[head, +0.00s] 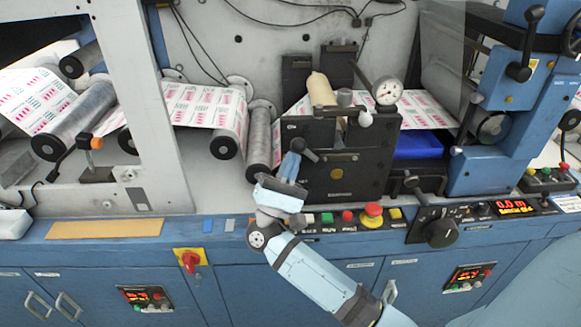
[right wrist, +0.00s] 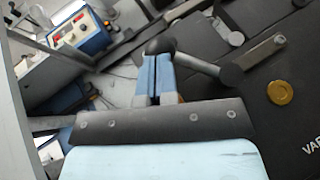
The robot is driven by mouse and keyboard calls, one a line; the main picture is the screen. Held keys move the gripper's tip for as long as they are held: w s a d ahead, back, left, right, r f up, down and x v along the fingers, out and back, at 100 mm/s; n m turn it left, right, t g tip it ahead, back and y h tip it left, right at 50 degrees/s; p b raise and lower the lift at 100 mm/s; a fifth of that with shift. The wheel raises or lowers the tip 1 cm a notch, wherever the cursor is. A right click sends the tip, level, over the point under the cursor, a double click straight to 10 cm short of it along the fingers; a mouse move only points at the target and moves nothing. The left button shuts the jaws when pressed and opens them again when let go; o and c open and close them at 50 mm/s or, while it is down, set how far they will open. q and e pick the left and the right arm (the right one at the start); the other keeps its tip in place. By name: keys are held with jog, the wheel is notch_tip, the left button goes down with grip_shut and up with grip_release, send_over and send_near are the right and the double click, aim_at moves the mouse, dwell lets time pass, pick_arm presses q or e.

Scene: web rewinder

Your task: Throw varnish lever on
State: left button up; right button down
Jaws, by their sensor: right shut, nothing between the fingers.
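The black varnish unit (head: 345,187) stands in the middle of the head view, with a gold disc on its face. In the right wrist view, part of its lettering, "VAR", shows near the gold disc (right wrist: 280,91). A dark lever (head: 305,151) with rounded ends sits at the unit's upper left; it also shows in the right wrist view (right wrist: 197,62). My right gripper (head: 291,160) is shut and empty, its blue fingertips (right wrist: 157,78) close beside the lever's left knob. I cannot tell whether they touch it. My left gripper is not in view.
A round gauge (head: 387,91) stands above the unit. Below are a red emergency button (head: 373,210) and a large black knob (head: 440,232) on the blue front ledge. Rollers carrying the printed web (head: 203,106) lie to the left. A blue tray (head: 418,146) is at the right.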

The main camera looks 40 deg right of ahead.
aim_at(303, 149)
jog(key=m+g+b, duration=0.2)
jog(key=b, duration=0.1)
jog(key=d+r+m+g+y+b, duration=0.1)
jog(key=m+g+b, duration=0.1)
jog(key=b, duration=0.1)
jog(key=s+r+m+g+b, duration=0.1)
jog(key=m+g+b, duration=0.1)
jog(key=g+b, duration=0.1)
jog(key=shift+d+r+m, duration=0.25)
jog(key=shift+d+m, duration=0.1)
jog(key=shift+m, duration=0.05)
jog(key=shift+r, duration=0.1)
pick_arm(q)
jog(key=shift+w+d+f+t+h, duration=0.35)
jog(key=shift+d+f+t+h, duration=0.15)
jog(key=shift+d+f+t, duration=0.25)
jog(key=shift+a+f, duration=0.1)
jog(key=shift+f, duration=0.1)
pick_arm(e)
jog(key=shift+r, duration=0.15)
